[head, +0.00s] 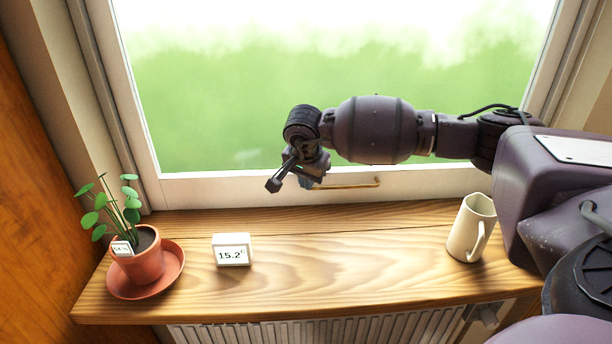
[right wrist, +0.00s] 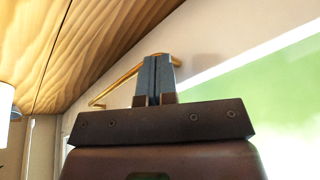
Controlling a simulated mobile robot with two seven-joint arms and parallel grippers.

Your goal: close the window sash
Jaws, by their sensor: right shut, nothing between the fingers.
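The window sash (head: 235,189) has a white frame around a large pane with blurred green outside. A brass bar handle (head: 350,184) runs along its bottom rail; it also shows in the right wrist view (right wrist: 125,79). My right gripper (head: 273,185) reaches in from the right, in front of the bottom rail at the handle's left part. In the right wrist view its two fingers (right wrist: 157,62) are together with nothing between them, and they overlap the handle; I cannot tell whether they touch it. The gripper hides the handle's left end in the head view. My left gripper is not in view.
A wooden sill (head: 340,240) lies below the window. On it stand a potted plant (head: 140,262) on a saucer at left, a small white display (head: 232,250) reading 15.2, and a cream jug (head: 472,228) at right, close to my arm. A radiator (head: 320,328) is below.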

